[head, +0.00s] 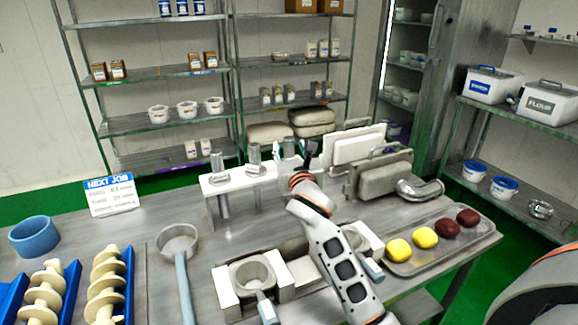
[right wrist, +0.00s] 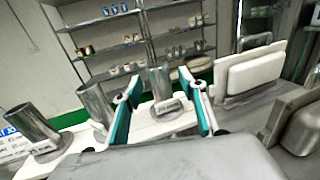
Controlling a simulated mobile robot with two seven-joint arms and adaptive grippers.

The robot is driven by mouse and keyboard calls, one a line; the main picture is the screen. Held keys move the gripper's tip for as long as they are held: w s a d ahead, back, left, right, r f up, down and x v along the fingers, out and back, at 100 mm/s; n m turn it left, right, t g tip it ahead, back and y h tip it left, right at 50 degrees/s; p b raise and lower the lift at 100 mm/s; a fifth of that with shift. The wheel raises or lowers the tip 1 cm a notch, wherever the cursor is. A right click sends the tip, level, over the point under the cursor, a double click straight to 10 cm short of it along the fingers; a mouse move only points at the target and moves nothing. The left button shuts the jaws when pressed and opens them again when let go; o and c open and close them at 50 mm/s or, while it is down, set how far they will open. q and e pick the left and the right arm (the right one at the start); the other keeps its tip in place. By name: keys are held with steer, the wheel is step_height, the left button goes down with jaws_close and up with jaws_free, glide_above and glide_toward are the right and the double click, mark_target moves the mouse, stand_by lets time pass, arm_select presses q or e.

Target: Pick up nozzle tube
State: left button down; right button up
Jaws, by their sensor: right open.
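Three metal nozzle tubes stand upright in a white rack (head: 240,180) at the back of the table: a left tube (head: 217,163), a middle tube (head: 254,156) and a right tube (head: 289,147). In the right wrist view the left tube (right wrist: 33,124), middle tube (right wrist: 96,104) and right tube (right wrist: 159,82) also show. My right gripper (head: 292,153) is open at the right tube. Its teal fingers (right wrist: 163,100) appear on either side of that tube, with a small label at its base. I cannot tell whether they touch it. My left gripper is out of view.
White and grey panels (head: 358,145) stand close to the right of my right gripper. A metal tray (head: 428,262) with yellow and dark red balls lies at the right. A round holder (head: 178,240), white augers (head: 106,285) and a blue ring (head: 31,237) occupy the left.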

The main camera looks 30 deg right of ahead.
jaws_close()
steer(key=shift+r, duration=0.1)
